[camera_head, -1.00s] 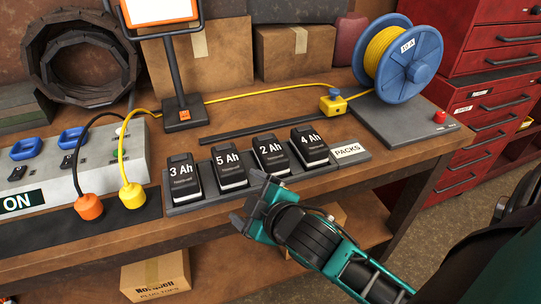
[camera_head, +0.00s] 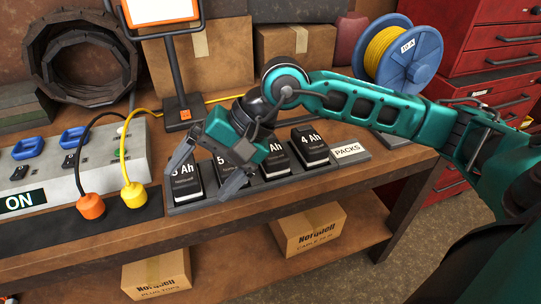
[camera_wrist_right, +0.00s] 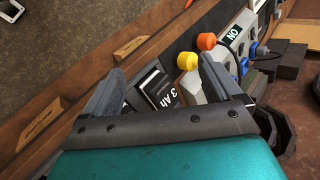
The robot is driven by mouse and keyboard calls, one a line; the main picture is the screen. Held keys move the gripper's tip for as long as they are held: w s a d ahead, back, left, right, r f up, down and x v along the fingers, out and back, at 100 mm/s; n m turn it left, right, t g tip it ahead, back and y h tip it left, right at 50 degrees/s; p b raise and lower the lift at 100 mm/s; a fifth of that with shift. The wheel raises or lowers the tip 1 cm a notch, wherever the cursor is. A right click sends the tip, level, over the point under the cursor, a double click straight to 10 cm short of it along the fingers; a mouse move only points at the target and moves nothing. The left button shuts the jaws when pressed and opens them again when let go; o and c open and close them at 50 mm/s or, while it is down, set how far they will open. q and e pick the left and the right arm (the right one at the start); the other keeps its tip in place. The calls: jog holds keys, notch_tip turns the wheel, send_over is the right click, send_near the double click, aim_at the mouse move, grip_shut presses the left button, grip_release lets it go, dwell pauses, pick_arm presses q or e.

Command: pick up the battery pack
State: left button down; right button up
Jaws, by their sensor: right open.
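Black battery packs stand in a row on a grey rack (camera_head: 266,182) on the workbench. The 3 Ah pack (camera_head: 186,184) is at the left end, its label partly covered by my right gripper. The 5 Ah pack (camera_head: 221,161) and the 2 Ah pack (camera_head: 268,168) are also partly covered. The 4 Ah pack (camera_head: 310,150) is in clear view at the right. My right gripper (camera_head: 207,172) is open and empty above the left packs. In the right wrist view the 3 Ah pack (camera_wrist_right: 160,88) shows between the open fingers (camera_wrist_right: 160,68). My left gripper is not in view.
A grey power box (camera_head: 60,160) with orange and yellow plugs (camera_head: 133,194) stands left of the rack. A lamp stand (camera_head: 183,112) and cardboard boxes (camera_head: 215,60) are behind. A blue cable reel (camera_head: 405,70) stands at the back right.

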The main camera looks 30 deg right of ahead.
jog(key=w+d+n+h, duration=0.2)
jog(key=d+h, duration=0.1)
jog(key=d, duration=0.4)
jog(key=n+t+h, duration=0.1)
jog(key=t+h, duration=0.1)
jog(key=h, duration=0.4)
send_near(272, 145)
jog(key=x, duration=0.4)
jog(key=shift+w+f, duration=0.15)
jog(key=shift+f, duration=0.15)
jog(key=x, duration=0.4)
jog(key=shift+s+a+f, duration=0.2)
jog(key=shift+a+f, duration=0.1)
jog(key=shift+f, duration=0.2)
jog(key=shift+w+f, duration=0.25)
jog(key=shift+f, duration=0.25)
jog(key=shift+f, duration=0.25)
jog(key=shift+c, duration=0.2)
jog(key=shift+d+r, duration=0.1)
jog(key=c, duration=1.4)
